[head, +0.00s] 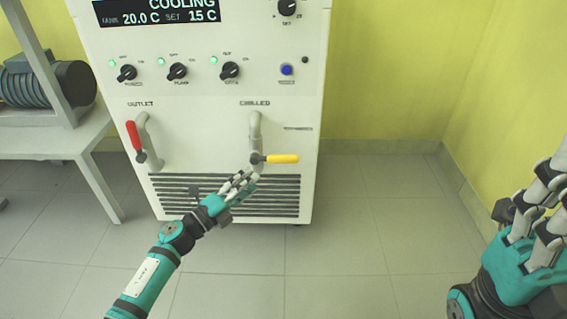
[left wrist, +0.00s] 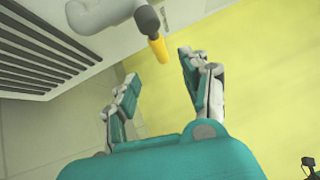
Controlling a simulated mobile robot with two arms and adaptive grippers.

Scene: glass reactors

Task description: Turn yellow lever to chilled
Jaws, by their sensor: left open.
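The yellow lever (head: 281,158) sits on the pipe under the "CHILLED" label on the white chiller front and points horizontally to the right. My left gripper (head: 250,179) is open, just below and left of the lever, in front of the vent grille. In the left wrist view the yellow lever (left wrist: 158,49) shows beyond my open left fingers (left wrist: 160,85), roughly in line with the gap between them. No contact with the lever shows. My right gripper (head: 547,205) is at the right edge, away from the chiller; its fingertips are partly cut off and its opening is unclear.
Black knobs (head: 177,71), a blue button (head: 287,70) and a display reading COOLING (head: 160,12) are above. A white table (head: 60,143) with a motor stands left. The floor to the right is clear.

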